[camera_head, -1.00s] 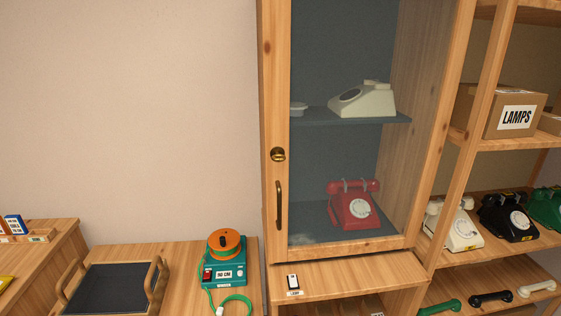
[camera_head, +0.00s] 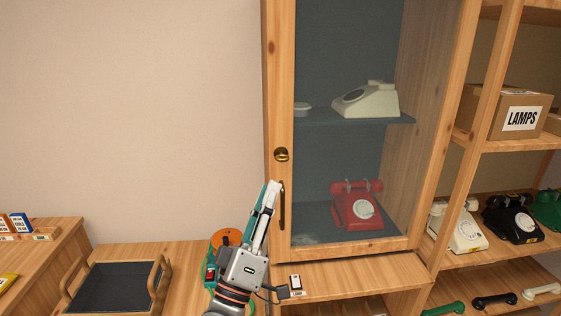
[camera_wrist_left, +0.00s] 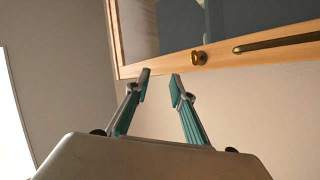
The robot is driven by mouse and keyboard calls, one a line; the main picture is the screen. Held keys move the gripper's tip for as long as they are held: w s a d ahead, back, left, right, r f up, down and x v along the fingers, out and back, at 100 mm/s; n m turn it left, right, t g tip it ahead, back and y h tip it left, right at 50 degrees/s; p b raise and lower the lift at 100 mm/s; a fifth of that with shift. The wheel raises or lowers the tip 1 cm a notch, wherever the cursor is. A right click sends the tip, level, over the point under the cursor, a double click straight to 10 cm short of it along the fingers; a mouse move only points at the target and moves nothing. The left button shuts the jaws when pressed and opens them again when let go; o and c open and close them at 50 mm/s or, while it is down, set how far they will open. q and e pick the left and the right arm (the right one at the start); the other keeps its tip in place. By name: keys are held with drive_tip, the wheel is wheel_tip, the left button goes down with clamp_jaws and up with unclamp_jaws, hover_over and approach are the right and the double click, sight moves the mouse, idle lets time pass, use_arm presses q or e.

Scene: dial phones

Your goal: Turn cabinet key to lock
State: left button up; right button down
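The cabinet key (camera_head: 281,154) is a small brass piece on the left frame of the cabinet door (camera_head: 278,105), above the bar handle (camera_head: 282,205). It also shows in the left wrist view (camera_wrist_left: 198,58), beyond the fingertips and slightly to their right. My left gripper (camera_head: 273,184) is just below the key in the head view, overlapping the handle's left side. In the left wrist view its two fingers (camera_wrist_left: 160,80) are apart with nothing between them, short of the door. The door appears shut. My right gripper is not in view.
A red phone (camera_head: 358,206) and a cream phone (camera_head: 367,99) stand behind the glass. Below left are an orange-topped device (camera_head: 226,238), partly behind my arm, and a dark tray (camera_head: 113,288). Open shelves with phones are at the right. The wall left of the cabinet is clear.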

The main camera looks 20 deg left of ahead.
sight(280, 161)
use_arm(q)
drive_tip(key=w+a+r+n+y, duration=0.2)
drive_tip(key=a+r+n+y, duration=0.1)
drive_tip(key=r+n+y, duration=0.3)
drive_tip(key=w+f+n+g+h, duration=0.1)
drive_tip(key=w+g, duration=0.1)
drive_tip(key=w, duration=0.1)
drive_tip(key=w+f+n+g+h, duration=0.1)
drive_tip(key=w+g, duration=0.2)
drive_tip(key=w, duration=0.1)
drive_tip(key=w+d+f+g+h, duration=0.1)
drive_tip(key=w+f+g, duration=0.1)
drive_tip(key=w, duration=0.2)
drive_tip(key=shift+w+f+n+g, duration=0.1)
drive_tip(key=shift+w+n+g, duration=0.05)
drive_tip(key=shift+n+g, duration=0.2)
clamp_jaws()
